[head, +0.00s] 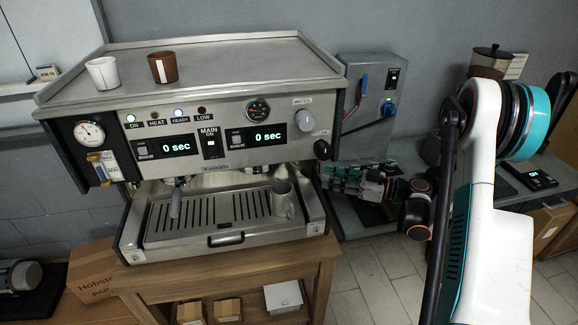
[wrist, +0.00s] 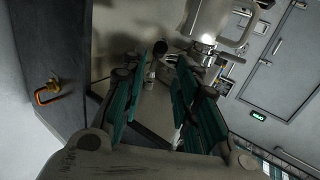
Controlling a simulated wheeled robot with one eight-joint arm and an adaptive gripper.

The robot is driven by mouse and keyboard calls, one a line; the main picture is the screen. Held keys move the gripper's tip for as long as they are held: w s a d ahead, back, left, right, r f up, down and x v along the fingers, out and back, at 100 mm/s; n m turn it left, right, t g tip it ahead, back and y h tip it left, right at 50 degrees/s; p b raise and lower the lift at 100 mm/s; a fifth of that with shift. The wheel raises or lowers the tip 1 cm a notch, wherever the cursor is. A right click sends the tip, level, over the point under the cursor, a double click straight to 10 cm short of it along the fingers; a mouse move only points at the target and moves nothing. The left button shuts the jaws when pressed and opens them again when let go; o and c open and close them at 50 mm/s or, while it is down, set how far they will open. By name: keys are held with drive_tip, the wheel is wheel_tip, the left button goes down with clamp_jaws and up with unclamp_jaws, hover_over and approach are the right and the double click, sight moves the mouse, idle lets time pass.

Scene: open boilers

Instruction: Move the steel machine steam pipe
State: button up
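The steel coffee machine (head: 210,105) stands on a wooden table, with a black knob (head: 322,150) at the right end of its front. My gripper (head: 328,174) is beside the machine's right side, just below that knob, fingers pointing left. In the wrist view my gripper (wrist: 155,85) has its two green-padded fingers apart, with a clear gap between them. A dark round end and a short pale thin piece (wrist: 151,72) show in or beyond this gap. I cannot tell whether this is the steam pipe. In the head view I cannot make out the pipe; my gripper may hide it.
A steel cup (head: 286,203) stands on the drip tray (head: 190,232) close left of my gripper. A white cup (head: 103,73) and a brown cup (head: 162,67) stand on the machine's top. A grey switch box (head: 368,85) is on the wall behind. Tiled floor (head: 375,270) lies in front.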

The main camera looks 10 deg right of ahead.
drive_tip(key=b+x, duration=0.2)
drive_tip(key=x, duration=1.1)
drive_tip(key=shift+w, duration=0.2)
drive_tip(key=shift+a, duration=0.15)
drive_tip(key=shift+c, duration=0.6)
clamp_jaws()
